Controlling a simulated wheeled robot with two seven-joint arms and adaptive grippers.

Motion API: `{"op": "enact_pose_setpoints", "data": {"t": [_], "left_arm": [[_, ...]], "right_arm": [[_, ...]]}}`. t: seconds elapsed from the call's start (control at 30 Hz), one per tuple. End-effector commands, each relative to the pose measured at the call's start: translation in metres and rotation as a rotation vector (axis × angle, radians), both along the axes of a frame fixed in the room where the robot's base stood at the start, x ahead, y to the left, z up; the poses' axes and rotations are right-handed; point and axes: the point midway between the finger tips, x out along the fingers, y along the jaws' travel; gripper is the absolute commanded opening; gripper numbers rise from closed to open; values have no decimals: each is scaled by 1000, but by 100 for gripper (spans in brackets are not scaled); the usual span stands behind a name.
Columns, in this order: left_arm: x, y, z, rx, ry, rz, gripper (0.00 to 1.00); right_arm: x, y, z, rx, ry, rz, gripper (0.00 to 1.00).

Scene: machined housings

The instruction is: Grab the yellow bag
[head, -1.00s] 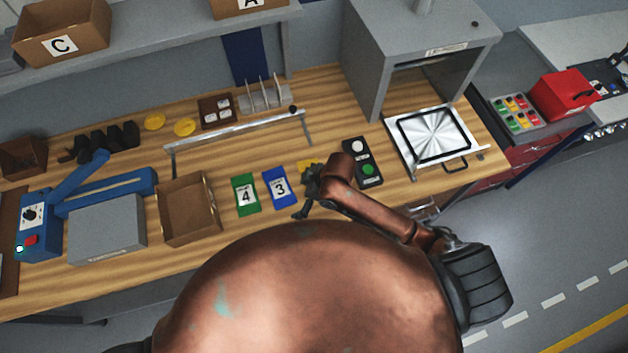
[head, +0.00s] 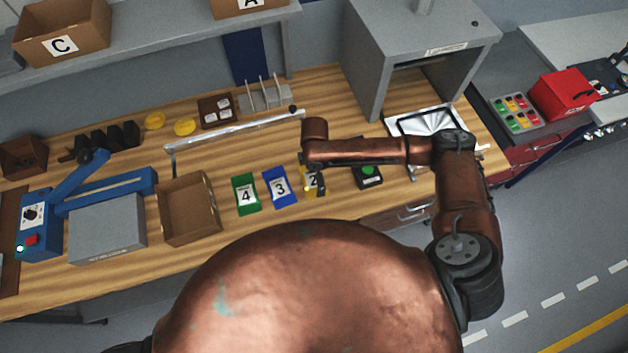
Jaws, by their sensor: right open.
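The yellow bag (head: 307,183) lies on the wooden workbench, right of the blue bag marked 3 (head: 280,188). A white label with a 2 shows on it in part. My right gripper (head: 315,189) is over the bag, pointing down, and hides part of it along with my copper arm. Its jaws are open; whether the fingers touch the bag is hard to tell. My left gripper is out of view.
A green bag marked 4 (head: 245,194) and an open cardboard box (head: 188,222) are to the left. A black button box (head: 370,177) is close on the right. A metal rail (head: 236,131) stands behind the bags.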

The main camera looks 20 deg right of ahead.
Motion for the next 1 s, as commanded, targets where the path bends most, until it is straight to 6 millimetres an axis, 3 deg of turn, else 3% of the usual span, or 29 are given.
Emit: {"op": "enact_pose_setpoints", "data": {"t": [0.3,0.57,1.0], "left_arm": [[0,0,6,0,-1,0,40],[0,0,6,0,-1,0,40],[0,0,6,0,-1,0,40]], "right_arm": [[3,1,-41,1,1,0,100],[3,1,-44,1,0,1,100],[3,1,-44,1,0,1,70]]}}
